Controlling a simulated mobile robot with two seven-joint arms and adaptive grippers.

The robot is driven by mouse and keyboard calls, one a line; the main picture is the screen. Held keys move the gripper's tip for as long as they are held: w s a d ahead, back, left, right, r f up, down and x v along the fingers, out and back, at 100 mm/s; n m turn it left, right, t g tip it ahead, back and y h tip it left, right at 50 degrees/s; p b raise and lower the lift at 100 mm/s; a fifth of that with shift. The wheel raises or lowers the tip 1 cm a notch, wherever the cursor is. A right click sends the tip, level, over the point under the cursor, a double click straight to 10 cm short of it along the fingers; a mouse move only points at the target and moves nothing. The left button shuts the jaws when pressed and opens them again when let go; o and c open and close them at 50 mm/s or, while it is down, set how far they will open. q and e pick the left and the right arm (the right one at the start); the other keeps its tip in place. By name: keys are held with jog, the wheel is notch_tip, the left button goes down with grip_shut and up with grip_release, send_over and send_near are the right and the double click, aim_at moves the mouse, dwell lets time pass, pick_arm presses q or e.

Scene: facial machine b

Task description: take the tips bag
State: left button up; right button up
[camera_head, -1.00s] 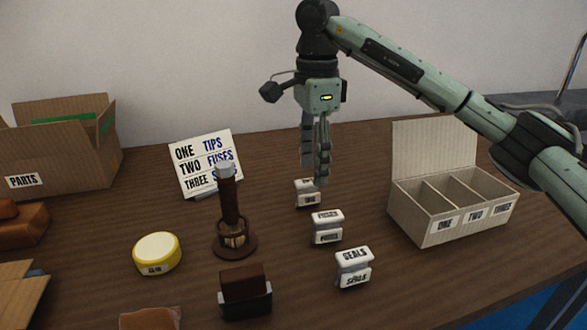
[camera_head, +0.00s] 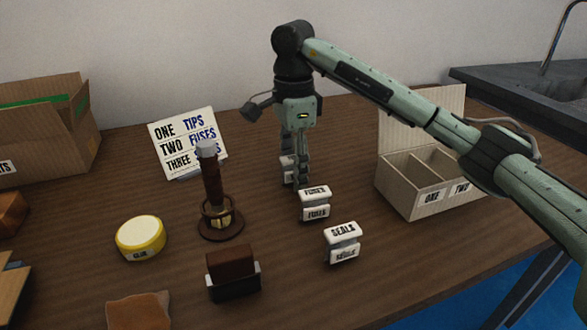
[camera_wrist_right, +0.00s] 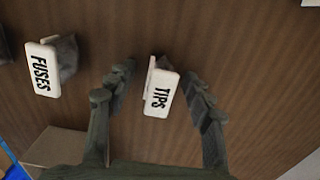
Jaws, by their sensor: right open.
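The tips bag is a small white-labelled packet reading TIPS (camera_wrist_right: 161,92) in the right wrist view. In the head view the tips bag (camera_head: 287,168) is partly hidden by my gripper. My right gripper (camera_wrist_right: 161,92) is open, with one finger on each side of the bag and a gap visible on both sides. In the head view my right gripper (camera_head: 301,182) points down at the table beside the bag. My left gripper is not in view.
The fuses bag (camera_head: 314,203) stands just in front, and the seals bag (camera_head: 342,242) nearer. A divided cardboard box (camera_head: 400,197) is to the right. A brown stand (camera_head: 213,190), a sign (camera_head: 172,150) and a yellow glue tin (camera_head: 140,238) are to the left.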

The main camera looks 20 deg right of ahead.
grip_shut()
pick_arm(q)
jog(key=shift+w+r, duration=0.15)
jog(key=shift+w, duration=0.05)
pick_arm(e)
jog(key=shift+r, duration=0.1)
jog(key=shift+r, duration=0.55)
notch_tip(320, 180, up, 3)
jog(key=shift+w, duration=0.1)
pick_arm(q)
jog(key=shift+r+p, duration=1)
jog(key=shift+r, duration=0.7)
pick_arm(e)
jog(key=s+a+r, duration=0.1)
jog(key=a+r, duration=0.8)
jog(key=a, duration=0.2)
jog(key=shift+s+a+r, duration=0.2)
jog(key=shift+a+r, duration=0.1)
jog(key=shift+r, duration=0.1)
